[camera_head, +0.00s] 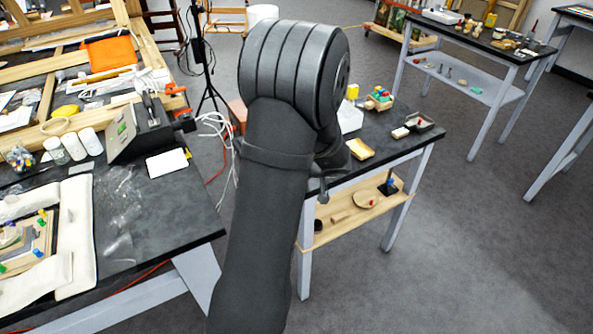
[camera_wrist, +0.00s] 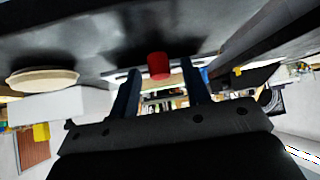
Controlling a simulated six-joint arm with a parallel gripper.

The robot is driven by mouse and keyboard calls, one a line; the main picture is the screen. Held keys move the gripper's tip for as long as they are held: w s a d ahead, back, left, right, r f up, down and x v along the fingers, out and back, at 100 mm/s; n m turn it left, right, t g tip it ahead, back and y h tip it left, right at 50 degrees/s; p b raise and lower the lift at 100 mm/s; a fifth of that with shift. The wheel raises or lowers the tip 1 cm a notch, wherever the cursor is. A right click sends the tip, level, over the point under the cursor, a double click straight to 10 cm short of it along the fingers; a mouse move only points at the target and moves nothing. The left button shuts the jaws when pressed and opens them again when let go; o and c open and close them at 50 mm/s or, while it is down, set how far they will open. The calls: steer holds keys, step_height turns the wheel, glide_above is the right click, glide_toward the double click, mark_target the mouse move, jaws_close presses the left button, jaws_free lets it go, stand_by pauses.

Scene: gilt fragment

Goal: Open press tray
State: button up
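In the wrist view, my gripper (camera_wrist: 161,67) is open, its two dark fingers apart. A red cylindrical knob-like piece (camera_wrist: 158,65) shows between the fingertips, in front of a thin pale strip beside a dark surface. I cannot tell whether the fingers touch it, or whether it belongs to the press tray. No press tray can be made out for sure in either view.
In the head view, the dark table (camera_head: 412,149) bears a yellow block (camera_head: 360,149) and small coloured pieces (camera_head: 380,99). A cluttered workbench (camera_head: 190,214) with a black device (camera_head: 140,130) is at left. In the wrist view, a round pale dish (camera_wrist: 42,79) is at left.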

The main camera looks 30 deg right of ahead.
steer(key=v, duration=1.7)
steer(key=shift+s, duration=0.2)
steer(key=shift+w, duration=0.1)
steer(key=x, duration=1.7)
steer(key=shift+w, duration=0.25)
steer(key=shift+s, duration=0.1)
steer(key=v, duration=1.7)
steer(key=shift+s, duration=0.25)
